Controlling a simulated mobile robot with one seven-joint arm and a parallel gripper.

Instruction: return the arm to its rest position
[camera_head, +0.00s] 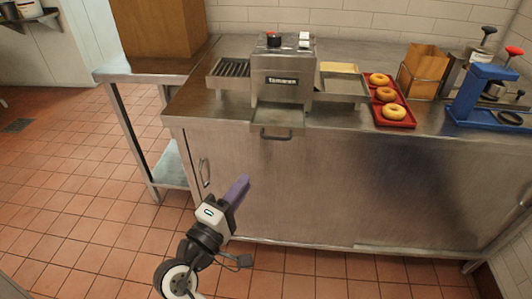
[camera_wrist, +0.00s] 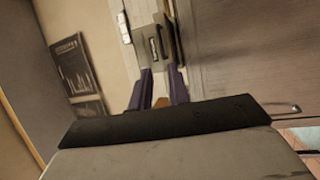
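My gripper (camera_head: 237,190) has purple fingers and is held in front of the metal counter, below its top, pointing up and right in the head view. In the wrist view my gripper (camera_wrist: 160,82) shows two purple fingers with a gap between them. A small brown patch shows low in that gap; I cannot tell what it is. No held object shows in the head view. The arm (camera_head: 205,240) comes up from the bottom of the head view.
The steel counter (camera_head: 310,190) bears a toaster (camera_head: 283,85), a red tray (camera_head: 408,122) with three bagels, a paper bag (camera_head: 427,62) and a blue device (camera_head: 475,95). A lower metal side table (camera_head: 128,76) stands left. The tiled floor (camera_head: 60,190) at left is clear.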

